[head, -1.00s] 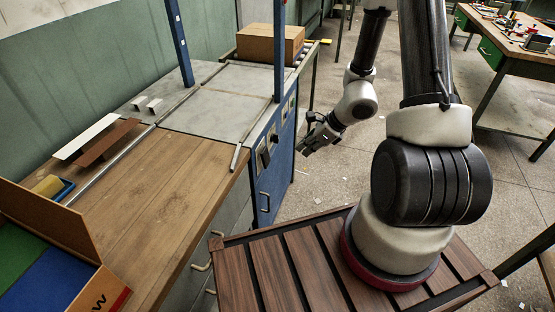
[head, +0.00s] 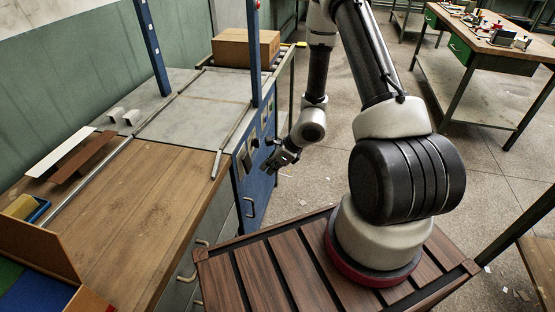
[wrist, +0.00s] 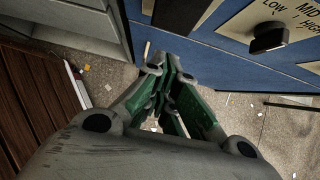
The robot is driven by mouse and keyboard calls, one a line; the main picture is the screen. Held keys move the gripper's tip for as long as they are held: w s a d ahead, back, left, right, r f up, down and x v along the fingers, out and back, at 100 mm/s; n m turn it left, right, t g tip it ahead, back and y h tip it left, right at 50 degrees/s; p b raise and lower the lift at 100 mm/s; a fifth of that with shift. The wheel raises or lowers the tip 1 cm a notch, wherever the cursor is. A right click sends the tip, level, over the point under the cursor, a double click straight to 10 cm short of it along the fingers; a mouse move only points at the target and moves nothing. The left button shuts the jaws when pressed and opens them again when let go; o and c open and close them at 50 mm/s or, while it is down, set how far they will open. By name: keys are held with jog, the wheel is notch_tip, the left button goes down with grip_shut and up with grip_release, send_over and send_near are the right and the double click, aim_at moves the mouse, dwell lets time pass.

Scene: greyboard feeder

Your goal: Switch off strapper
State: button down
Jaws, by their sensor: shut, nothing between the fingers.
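The strapper (head: 196,108) has a grey top, blue posts and a blue front side with a control panel (head: 250,150). In the wrist view the panel's black rotary knob (wrist: 268,37) sits at upper right, beside a plate lettered LOW, MID and HIGH. A dark part (wrist: 182,10) on a pale plate is cut off by the top edge. My gripper (head: 268,170) is close to the front side, by the panel. In the wrist view my gripper (wrist: 170,68) is shut and empty, left of and below the knob. Whether it touches the panel cannot be told.
A wooden bench (head: 130,205) adjoins the strapper, with drawer handles on its front. A cardboard box (head: 246,48) stands on the conveyor behind. Open floor (head: 335,160) lies to the right.

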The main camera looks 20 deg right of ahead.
aim_at(247, 163)
jog(key=shift+w+a+f, duration=0.1)
jog(key=shift+w+a, duration=0.45)
jog(key=shift+a, duration=0.15)
jog(key=shift+w+a+f, duration=0.1)
jog(key=shift+w+a, duration=0.4)
jog(key=shift+a, duration=0.2)
jog(key=shift+w+a+f+t+y, duration=0.2)
jog(key=shift+a+t+y, duration=0.1)
jog(key=shift+y, duration=0.1)
jog(key=shift+r, duration=0.8)
